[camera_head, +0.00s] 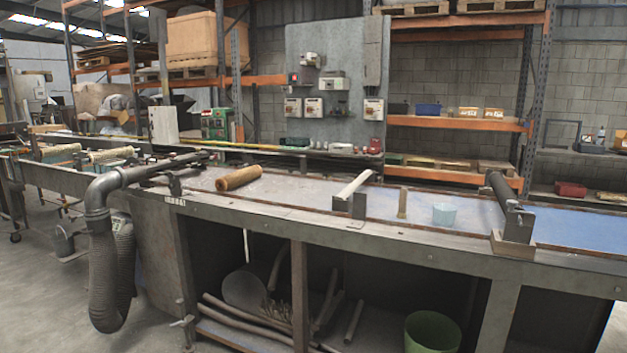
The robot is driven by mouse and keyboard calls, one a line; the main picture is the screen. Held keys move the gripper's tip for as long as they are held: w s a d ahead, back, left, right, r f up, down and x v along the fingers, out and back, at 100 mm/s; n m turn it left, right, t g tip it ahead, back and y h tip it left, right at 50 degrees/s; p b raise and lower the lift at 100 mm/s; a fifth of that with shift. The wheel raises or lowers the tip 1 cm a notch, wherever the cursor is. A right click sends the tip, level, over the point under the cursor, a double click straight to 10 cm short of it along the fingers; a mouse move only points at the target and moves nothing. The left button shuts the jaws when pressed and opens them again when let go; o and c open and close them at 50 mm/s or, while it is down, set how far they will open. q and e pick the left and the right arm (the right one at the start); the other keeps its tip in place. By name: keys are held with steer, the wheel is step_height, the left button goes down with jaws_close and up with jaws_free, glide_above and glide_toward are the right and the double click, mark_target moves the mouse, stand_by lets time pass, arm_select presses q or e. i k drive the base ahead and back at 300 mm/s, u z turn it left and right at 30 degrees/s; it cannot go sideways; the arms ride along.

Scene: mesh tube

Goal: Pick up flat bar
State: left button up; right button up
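Neither of my grippers shows in the head view. A long workbench (300,205) crosses the view. A pale, narrow bar (356,184) slants across the bench top, its near end at a grey block (350,205). A dark, round-looking bar (496,188) slants on the right, its near end at a grey bracket (517,224). A small tan upright piece (402,202) stands between them. I cannot tell for sure which of these is the flat bar. Nothing touches them from my side.
A tan roll (238,178) lies on the bench, left of the pale bar. A translucent pale-blue cup (444,215) stands near the dark bar. A grey duct and hose (105,245) stand at the bench's left. A green bucket (432,330) sits below. The bench's far right is clear.

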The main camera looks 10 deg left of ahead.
mark_target(347, 191)
steer(key=u, duration=0.8)
steer(key=i, duration=1.65)
steer(key=z, duration=0.5)
steer(key=i, duration=1.15)
steer(key=z, duration=0.7)
